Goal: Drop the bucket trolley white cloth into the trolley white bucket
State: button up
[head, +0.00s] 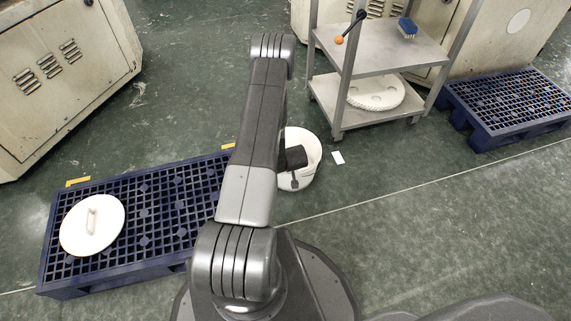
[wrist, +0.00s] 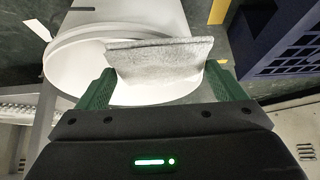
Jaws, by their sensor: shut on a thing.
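The white bucket (head: 313,157) stands on the green floor just right of my arm, partly hidden by it; its open rim also shows in the wrist view (wrist: 68,50). My gripper (wrist: 160,85) is shut on the white cloth (wrist: 160,58), which looks pale grey and spans between the two green fingers. The cloth appears over the bucket's opening, overlapping its rim in the picture. I cannot tell its exact height above the bucket. In the head view my gripper shows dark against the bucket, and the cloth is hidden.
A blue pallet (head: 160,200) with a white handled lid (head: 92,225) lies left of my arm. A metal trolley (head: 375,60) bears a blue brush (head: 407,28) and a white disc (head: 375,92). Another blue pallet (head: 510,103) is at right. Floor at lower right is clear.

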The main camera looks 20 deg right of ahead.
jog(key=shift+f, duration=0.1)
jog(key=shift+f+b, duration=0.25)
jog(key=shift+b, duration=0.2)
jog(key=o, duration=0.8)
jog(key=shift+r, duration=0.15)
jog(key=shift+r+p, duration=0.15)
jog(key=shift+p, duration=0.2)
jog(key=p+v, duration=0.3)
jog(key=v, duration=0.9)
